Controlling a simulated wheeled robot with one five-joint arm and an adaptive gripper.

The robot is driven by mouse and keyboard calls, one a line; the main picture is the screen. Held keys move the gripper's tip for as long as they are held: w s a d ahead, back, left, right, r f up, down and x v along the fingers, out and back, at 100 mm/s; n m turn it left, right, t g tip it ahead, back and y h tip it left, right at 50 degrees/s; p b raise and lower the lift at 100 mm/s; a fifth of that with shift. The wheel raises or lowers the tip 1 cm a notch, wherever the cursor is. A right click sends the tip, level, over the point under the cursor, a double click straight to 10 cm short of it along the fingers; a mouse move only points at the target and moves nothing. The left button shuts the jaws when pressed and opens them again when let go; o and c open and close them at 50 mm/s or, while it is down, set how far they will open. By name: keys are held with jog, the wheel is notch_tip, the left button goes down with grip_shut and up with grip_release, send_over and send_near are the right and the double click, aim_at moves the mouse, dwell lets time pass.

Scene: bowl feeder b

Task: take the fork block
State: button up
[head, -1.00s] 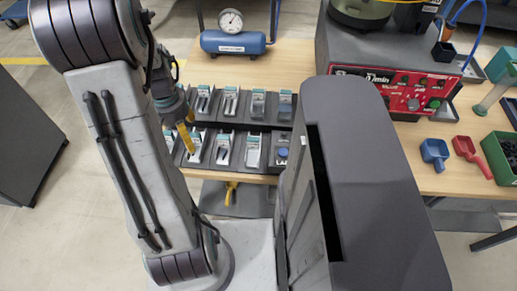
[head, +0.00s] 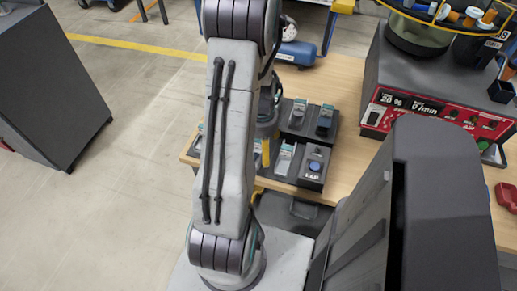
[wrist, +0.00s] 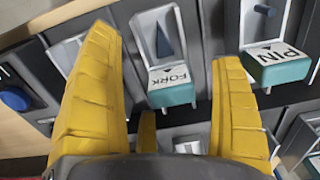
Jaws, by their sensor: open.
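The fork block (wrist: 172,95) shows in the wrist view as a white and teal block lettered FORK, with a dark pointed piece on its white face. It sits in a dark rack (wrist: 205,105). My gripper (wrist: 165,55) is open, with one yellow finger on each side of the block in the picture and nothing held. I cannot tell how far the fingers are above it. In the head view one yellow finger of my gripper (head: 265,153) shows at the rack, beside my arm. I cannot pick out the fork block there; my arm hides part of the rack.
The PIN block (wrist: 277,65) stands to the right of the fork block, close to the right finger. A dark cabinet (head: 50,85) is on the floor at left.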

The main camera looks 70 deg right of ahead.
jog(key=shift+f, duration=0.85)
jog(key=shift+c, duration=0.2)
jog(key=c, duration=1.3)
jog(key=shift+r, duration=0.1)
jog(key=shift+c, duration=0.2)
